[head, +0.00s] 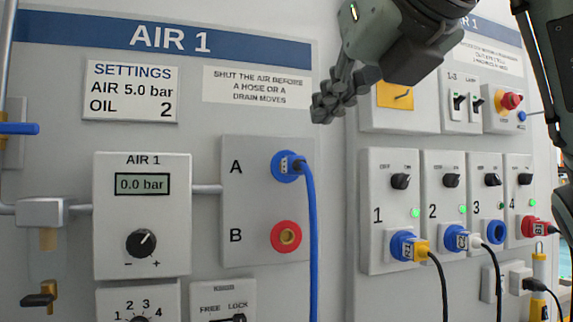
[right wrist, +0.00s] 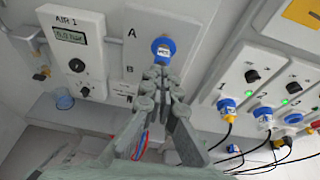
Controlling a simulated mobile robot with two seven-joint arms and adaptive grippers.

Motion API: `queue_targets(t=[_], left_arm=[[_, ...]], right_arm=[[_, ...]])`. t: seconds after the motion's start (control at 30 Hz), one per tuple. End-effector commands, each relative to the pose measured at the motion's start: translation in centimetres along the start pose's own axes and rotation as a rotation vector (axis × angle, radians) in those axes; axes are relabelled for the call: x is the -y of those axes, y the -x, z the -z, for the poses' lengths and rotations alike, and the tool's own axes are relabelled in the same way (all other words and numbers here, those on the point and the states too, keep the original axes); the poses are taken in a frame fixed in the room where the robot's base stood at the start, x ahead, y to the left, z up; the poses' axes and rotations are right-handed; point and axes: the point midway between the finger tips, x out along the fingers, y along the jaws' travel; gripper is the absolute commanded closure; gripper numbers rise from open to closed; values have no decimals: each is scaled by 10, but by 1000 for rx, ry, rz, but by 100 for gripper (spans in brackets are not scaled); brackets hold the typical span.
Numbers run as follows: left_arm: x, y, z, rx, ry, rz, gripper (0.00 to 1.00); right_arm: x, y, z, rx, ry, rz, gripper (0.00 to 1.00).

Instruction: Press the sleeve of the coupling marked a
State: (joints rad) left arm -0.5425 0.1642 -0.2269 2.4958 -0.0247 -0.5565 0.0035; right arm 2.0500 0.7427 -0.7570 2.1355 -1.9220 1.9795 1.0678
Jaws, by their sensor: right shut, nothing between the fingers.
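Coupling A (head: 282,167) is a blue round fitting beside the letter A on a grey plate, with a blue hose (head: 311,230) plugged in and hanging down. It also shows in the right wrist view (right wrist: 163,48), just beyond my fingertips, which hide its lower part. My right gripper (head: 328,104) is shut and empty, above and to the right of coupling A in the head view, with a visible gap between them. In the right wrist view its closed fingers (right wrist: 159,76) point toward the coupling. My left gripper is not in view.
Red coupling B (head: 285,237) sits below A with no hose. The AIR 1 gauge (head: 142,184) reads 0.0 bar. To the right, several switch boxes (head: 401,205) carry plugs and hanging cables, with a red button (head: 511,101) above.

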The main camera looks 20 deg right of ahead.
Motion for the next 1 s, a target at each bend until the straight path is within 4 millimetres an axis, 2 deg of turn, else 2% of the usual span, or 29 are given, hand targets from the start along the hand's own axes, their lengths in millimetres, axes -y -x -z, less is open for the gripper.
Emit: queue_targets(t=[0.1,0.47,0.67,1.0], left_arm=[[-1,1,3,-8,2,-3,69],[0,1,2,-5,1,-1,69],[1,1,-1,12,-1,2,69],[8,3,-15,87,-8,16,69]], right_arm=[[5,4,-2,13,-7,25,100],[5,0,-2,10,-7,22,100],[6,-29,-1,7,-7,23,100],[7,-100,-2,6,-7,23,100]])
